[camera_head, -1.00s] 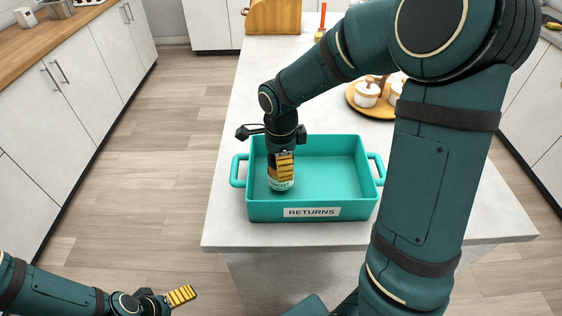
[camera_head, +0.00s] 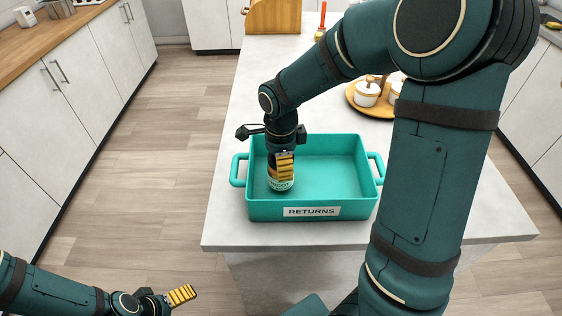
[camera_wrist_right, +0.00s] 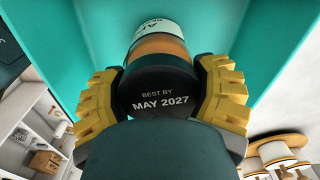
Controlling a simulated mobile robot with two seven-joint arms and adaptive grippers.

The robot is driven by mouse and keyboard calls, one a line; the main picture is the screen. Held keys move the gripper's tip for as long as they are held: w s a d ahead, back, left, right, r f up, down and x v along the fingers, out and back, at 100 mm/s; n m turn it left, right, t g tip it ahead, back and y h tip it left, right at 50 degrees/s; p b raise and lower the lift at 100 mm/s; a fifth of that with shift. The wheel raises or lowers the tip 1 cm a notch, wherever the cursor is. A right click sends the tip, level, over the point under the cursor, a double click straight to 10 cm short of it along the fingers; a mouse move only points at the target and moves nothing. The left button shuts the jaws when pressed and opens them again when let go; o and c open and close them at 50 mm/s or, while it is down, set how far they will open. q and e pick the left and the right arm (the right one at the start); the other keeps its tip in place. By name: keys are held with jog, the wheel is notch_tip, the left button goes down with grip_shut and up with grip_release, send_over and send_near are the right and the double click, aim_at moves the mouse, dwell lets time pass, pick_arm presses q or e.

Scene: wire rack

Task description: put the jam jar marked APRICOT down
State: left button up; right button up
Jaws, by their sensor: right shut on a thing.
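The jam jar (camera_head: 279,184) is upright inside the left part of the teal tray marked RETURNS (camera_head: 350,207). Its label is partly hidden in the head view. My right gripper (camera_head: 284,166) is shut on the jar from above. In the right wrist view the yellow fingers (camera_wrist_right: 160,95) sit on both sides of the black lid (camera_wrist_right: 160,98), which reads BEST BY MAY 2027. Whether the jar's base touches the tray floor cannot be told. My left gripper (camera_head: 181,295) is at the lower left, away from the counter, and its opening is unclear.
The tray's middle and right are empty. It stands on a pale counter (camera_head: 225,215). Behind it are a round wooden board with white lidded pots (camera_head: 367,95), a wooden box (camera_head: 273,17) and a red-handled utensil (camera_head: 322,20). The floor on the left is clear.

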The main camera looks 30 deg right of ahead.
jog(key=shift+f+b, duration=0.35)
jog(key=shift+f, duration=0.2)
jog(key=o, duration=1.3)
jog(key=shift+r, duration=0.1)
notch_tip(320, 180, up, 7)
jog(key=p, duration=0.5)
jog(key=shift+f+p, duration=0.2)
jog(key=shift+p, duration=0.15)
jog(key=shift+r+p, duration=0.95)
jog(key=shift+r, duration=0.25)
notch_tip(320, 180, up, 12)
jog(key=shift+a, duration=0.1)
